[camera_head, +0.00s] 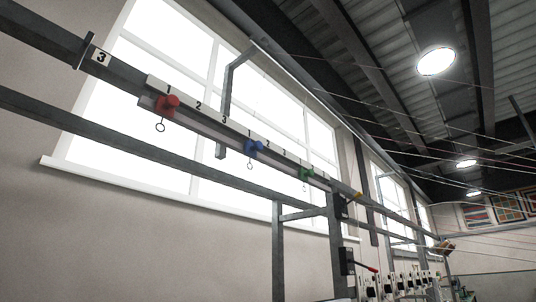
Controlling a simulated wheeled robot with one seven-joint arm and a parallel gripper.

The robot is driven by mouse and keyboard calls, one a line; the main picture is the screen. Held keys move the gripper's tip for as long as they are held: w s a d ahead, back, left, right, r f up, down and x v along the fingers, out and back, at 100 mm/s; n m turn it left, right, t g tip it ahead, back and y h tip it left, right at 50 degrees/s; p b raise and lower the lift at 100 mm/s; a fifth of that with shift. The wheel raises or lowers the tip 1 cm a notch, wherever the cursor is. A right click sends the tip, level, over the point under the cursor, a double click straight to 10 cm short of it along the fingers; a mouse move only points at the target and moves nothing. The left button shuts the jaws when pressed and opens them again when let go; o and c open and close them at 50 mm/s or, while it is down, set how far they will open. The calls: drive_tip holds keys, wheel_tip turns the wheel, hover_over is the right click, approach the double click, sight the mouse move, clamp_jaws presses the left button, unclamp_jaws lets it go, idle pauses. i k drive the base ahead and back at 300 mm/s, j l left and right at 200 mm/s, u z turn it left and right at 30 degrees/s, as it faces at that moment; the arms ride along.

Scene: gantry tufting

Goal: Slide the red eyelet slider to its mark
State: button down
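The red eyelet slider (167,102) hangs on a slanting rail (205,126) at the upper left, with a dark ring (160,127) hanging below it. It sits under the number 1 on a white label strip (183,97). The numbers 2 and 3 follow on the strip to the right, above a bare stretch of rail. I cannot tell which number is the slider's mark. My gripper is not in view.
A blue slider (253,147) and a green slider (305,173) hang farther along the rail. A bracket (226,95) rises behind it. A lower beam (120,131) runs beneath. Thin threads cross the right. A red-handled lever (366,267) stands lower right.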

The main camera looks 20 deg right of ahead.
sight(165, 106)
drive_tip(key=k+l+u, duration=0.1)
drive_tip(key=u, duration=0.25)
drive_tip(key=k+l+u, duration=0.15)
drive_tip(key=u, duration=0.15)
drive_tip(key=k+l+u, duration=0.15)
drive_tip(key=u, duration=0.2)
